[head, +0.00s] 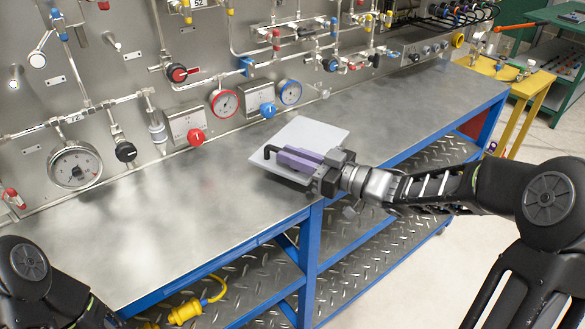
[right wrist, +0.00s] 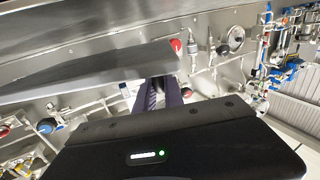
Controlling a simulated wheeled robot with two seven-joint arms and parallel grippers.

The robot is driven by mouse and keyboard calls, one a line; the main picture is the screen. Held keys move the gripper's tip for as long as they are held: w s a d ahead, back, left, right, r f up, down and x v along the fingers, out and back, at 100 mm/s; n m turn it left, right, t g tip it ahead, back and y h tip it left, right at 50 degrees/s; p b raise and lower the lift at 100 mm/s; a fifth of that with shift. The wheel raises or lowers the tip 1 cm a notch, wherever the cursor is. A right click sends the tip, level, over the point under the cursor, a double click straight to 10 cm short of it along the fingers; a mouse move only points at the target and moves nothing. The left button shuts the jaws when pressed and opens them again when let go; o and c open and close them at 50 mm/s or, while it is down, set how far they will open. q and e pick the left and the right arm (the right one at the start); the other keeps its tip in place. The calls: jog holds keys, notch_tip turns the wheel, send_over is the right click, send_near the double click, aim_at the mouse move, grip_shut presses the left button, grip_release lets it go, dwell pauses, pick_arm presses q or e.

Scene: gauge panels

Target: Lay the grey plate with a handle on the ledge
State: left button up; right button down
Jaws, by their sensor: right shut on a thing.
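The grey plate (head: 318,133) is a flat light sheet with a black handle (head: 275,150). My right gripper (head: 282,157), with purple fingers, is shut on the handle. The plate is over the front half of the steel ledge (head: 150,235), near its front edge. I cannot tell if it touches the ledge or hovers above it. In the right wrist view the plate (right wrist: 95,75) shows as a dark slab reaching left from the fingers (right wrist: 158,95), and the handle is mostly hidden. My left arm shows at the lower left of the head view; its gripper is out of frame.
The gauge panel stands behind the ledge, with a large gauge (head: 75,165), a red-rimmed gauge (head: 224,103), a blue-rimmed gauge (head: 289,92) and a red knob (head: 196,137) jutting out. The ledge is bare on both sides of the plate. A yellow object (head: 185,312) lies on the lower shelf.

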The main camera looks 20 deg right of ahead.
notch_tip(320, 180, down, 4)
jog(key=shift+r, duration=0.15)
dwell(0.3)
jog(key=c, duration=1.5)
grip_release()
jog(key=shift+o, duration=0.2)
jog(key=shift+s+d, duration=0.1)
